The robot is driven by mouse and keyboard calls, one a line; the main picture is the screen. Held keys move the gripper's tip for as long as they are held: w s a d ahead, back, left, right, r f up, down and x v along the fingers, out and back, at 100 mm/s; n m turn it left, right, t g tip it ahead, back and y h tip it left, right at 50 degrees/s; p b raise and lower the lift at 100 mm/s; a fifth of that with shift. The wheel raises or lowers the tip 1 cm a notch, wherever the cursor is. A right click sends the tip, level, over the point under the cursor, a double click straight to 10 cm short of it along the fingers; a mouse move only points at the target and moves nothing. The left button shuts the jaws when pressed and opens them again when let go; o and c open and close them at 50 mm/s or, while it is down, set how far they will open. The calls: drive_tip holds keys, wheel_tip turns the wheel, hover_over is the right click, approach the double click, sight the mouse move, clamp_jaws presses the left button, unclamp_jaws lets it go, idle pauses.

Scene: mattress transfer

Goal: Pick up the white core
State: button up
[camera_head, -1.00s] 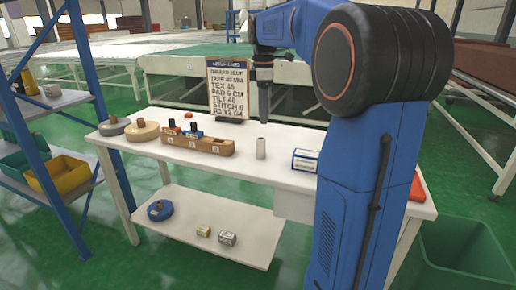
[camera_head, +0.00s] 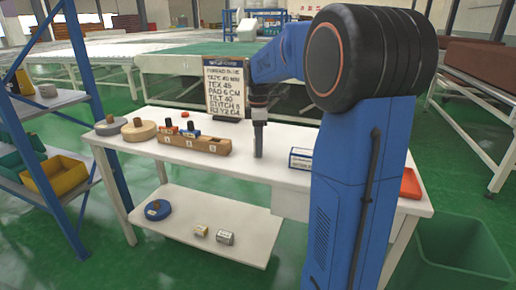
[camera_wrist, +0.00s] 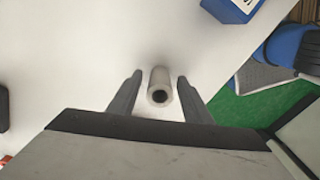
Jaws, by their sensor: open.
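The white core (camera_wrist: 159,84), a small pale tube with a dark hole in its end, stands on the white table (camera_head: 250,165). In the wrist view it sits between the two fingers of my gripper (camera_wrist: 155,85), with a gap on each side. My gripper is open and empty. In the head view my gripper (camera_head: 258,148) points down at the core's place on the table, and it hides the core there.
A wooden block with numbered slots (camera_head: 205,144) stands left of my gripper. A blue-and-white box (camera_head: 301,158) lies to its right, and a lettered board (camera_head: 226,90) stands behind. Wooden and grey discs (camera_head: 139,130) lie at the table's left end.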

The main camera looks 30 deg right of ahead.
drive_tip(key=shift+f, duration=0.75)
drive_tip(key=shift+c, duration=0.4)
drive_tip(key=c, duration=1.1)
drive_tip(key=shift+o, duration=0.2)
drive_tip(key=shift+r, duration=0.15)
